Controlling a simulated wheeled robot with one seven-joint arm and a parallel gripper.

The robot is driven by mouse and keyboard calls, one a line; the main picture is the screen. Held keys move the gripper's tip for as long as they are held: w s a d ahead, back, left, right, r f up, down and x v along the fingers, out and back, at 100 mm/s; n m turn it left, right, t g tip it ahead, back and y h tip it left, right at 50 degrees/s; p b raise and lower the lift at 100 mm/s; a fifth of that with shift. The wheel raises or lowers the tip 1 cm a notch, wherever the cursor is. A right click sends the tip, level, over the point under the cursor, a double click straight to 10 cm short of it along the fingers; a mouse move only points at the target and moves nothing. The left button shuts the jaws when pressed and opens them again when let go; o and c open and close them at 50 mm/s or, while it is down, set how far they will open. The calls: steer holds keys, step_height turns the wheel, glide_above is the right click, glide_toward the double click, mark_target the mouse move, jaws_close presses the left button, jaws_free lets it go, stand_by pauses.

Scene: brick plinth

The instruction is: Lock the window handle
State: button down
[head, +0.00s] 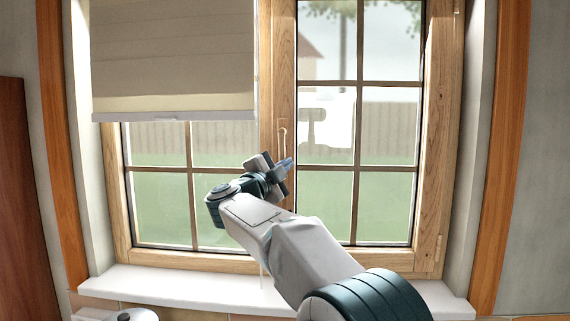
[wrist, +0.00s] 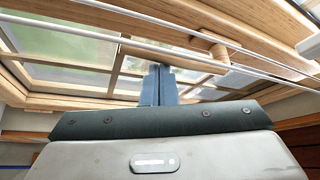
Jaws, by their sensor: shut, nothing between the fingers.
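The window handle (head: 282,133) is a slim, pale wood-toned lever on the wooden stile at the middle of the window. In the head view it appears to hang down from its upper end, and its lower part is close to my gripper (head: 287,164). In the wrist view the handle (wrist: 190,60) runs left from a rounded mount, and my blue fingers (wrist: 158,70) overlap its length. The fingers are together with nothing between them. I cannot tell whether they touch the handle. My wrist hides the stile below it.
A beige blind (head: 175,60) covers the upper left pane. Its thin white cords (wrist: 100,27) cross the wrist view near my fingers. A white sill (head: 190,284) runs below the window. A brown wooden panel (head: 22,200) stands at the far left.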

steer(key=shift+a, duration=0.15)
stand_by(0.4)
steer(key=d+b, duration=0.2)
steer(key=d, duration=0.2)
steer(key=s+a+b, duration=0.2)
steer(key=s+a, duration=0.3)
steer(key=s, duration=0.4)
steer(key=shift+s+a+b, duration=0.15)
steer(key=shift+a+b, duration=0.1)
steer(key=shift+b, duration=0.15)
